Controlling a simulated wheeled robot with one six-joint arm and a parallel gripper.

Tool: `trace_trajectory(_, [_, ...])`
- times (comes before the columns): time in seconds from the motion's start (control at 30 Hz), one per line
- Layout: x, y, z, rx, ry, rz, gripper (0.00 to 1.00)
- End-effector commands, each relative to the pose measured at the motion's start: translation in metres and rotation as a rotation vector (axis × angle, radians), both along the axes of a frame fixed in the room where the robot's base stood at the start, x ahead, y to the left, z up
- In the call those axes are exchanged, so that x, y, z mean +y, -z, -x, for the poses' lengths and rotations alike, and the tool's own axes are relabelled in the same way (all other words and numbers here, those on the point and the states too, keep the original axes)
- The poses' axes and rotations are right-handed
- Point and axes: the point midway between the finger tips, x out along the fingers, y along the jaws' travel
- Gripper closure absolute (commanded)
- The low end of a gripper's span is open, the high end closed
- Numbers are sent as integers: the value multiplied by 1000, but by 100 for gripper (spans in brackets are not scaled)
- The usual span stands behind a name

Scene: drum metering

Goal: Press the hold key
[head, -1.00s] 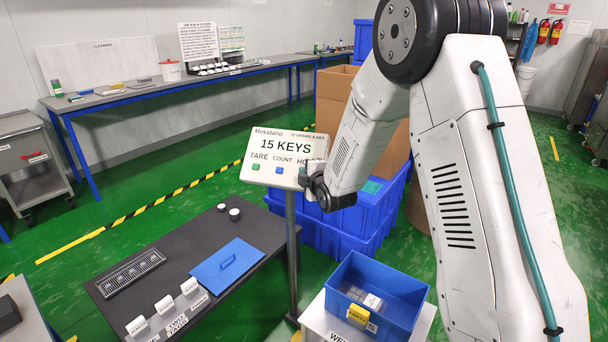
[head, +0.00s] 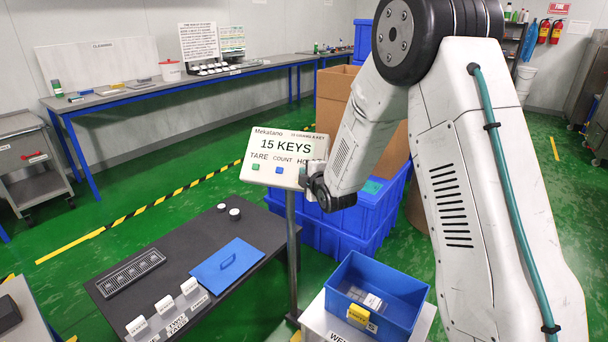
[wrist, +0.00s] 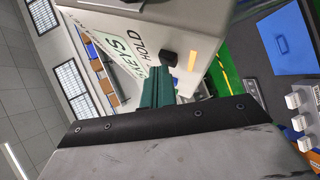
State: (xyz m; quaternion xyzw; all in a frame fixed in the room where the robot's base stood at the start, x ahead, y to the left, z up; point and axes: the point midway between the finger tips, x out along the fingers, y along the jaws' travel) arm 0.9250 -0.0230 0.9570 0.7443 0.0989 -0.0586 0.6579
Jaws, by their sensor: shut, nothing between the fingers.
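The scale's display panel (head: 284,158) stands on a post and reads 15 KEYS, with TARE, COUNT and a partly covered HOLD label. A green key (head: 256,167) and a blue key (head: 279,170) show; the hold key is hidden behind my gripper (head: 311,180) in the head view. In the wrist view, a black block (wrist: 168,57), apparently the hold key, stands out from the panel beside the HOLD lettering, with an orange bar (wrist: 191,60) next to it. My shut, empty teal fingers (wrist: 157,82) are close to the block; I cannot tell whether they touch it.
A blue bin (head: 378,290) with a yellow tag sits on a white stand below my arm. Blue crates (head: 345,225) and cardboard boxes stand behind the panel.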

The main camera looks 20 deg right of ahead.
Motion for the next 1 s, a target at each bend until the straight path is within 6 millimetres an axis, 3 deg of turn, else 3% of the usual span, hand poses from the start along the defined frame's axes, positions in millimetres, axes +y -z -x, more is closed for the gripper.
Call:
trace_trajectory(0.67, [7,-12,10,0,0,0,100])
trace_trajectory(1.0, [20,-36,29,-2,-1,0,100])
